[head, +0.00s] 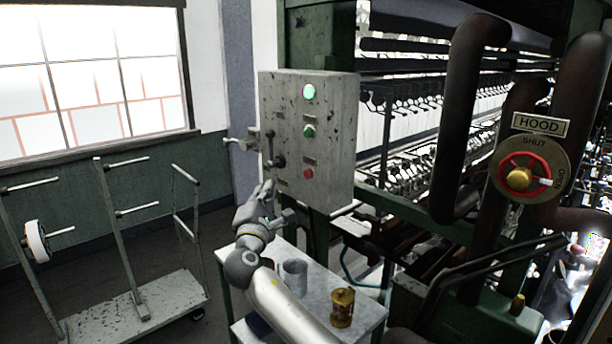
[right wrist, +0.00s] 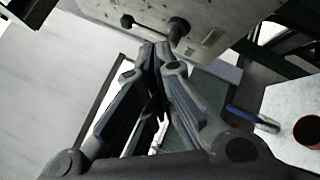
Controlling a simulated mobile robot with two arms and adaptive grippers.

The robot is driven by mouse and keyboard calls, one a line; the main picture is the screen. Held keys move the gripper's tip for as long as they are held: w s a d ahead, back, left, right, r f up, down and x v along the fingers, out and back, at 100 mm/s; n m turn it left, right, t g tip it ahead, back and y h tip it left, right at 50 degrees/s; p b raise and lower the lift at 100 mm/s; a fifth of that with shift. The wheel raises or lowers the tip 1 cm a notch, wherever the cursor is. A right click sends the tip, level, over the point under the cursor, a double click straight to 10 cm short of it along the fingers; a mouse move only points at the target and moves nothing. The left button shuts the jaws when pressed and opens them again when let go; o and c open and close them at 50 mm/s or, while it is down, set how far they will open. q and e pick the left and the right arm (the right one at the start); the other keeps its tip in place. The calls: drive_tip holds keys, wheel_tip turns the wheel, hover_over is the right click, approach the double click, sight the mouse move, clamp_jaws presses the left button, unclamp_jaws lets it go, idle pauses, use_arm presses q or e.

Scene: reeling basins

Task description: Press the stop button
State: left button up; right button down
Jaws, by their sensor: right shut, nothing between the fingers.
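A grey, speckled control box (head: 335,150) hangs on a green post. On its front are a lit green lamp (head: 309,92), a green button (head: 309,131) and, lowest, a red button (head: 308,173), likely the stop button. A black lever (head: 272,152) sits left of the buttons. My right gripper (head: 268,187) is shut and empty, left of and a little below the red button. Its closed fingertips (right wrist: 155,48) show in the right wrist view, close to the box's underside area and its black knob (right wrist: 179,28). The red button is not visible there. My left gripper is out of view.
Below the box stands a small table (head: 370,311) with a grey mug (head: 294,270) and a gold tin (head: 342,308). A trolley (head: 140,312) with rods stands left. A red valve wheel (head: 518,178) under a HOOD sign and dark pipes (head: 462,110) are at right.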

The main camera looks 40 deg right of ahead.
drive_tip(key=d, duration=0.8)
drive_tip(key=shift+w+d, duration=0.2)
drive_tip(key=shift+w, duration=0.15)
drive_tip(key=shift+d, duration=0.1)
idle(1.0)
drive_tip(key=shift+d, duration=0.3)
drive_tip(key=shift+d, duration=0.5)
idle(0.6)
drive_tip(key=shift+a, duration=0.9)
drive_tip(key=shift+a, duration=0.15)
drive_tip(key=shift+s+a, duration=0.15)
drive_tip(key=shift+a, duration=1.05)
drive_tip(key=shift+s+a, duration=0.1)
drive_tip(key=shift+a, duration=1.1)
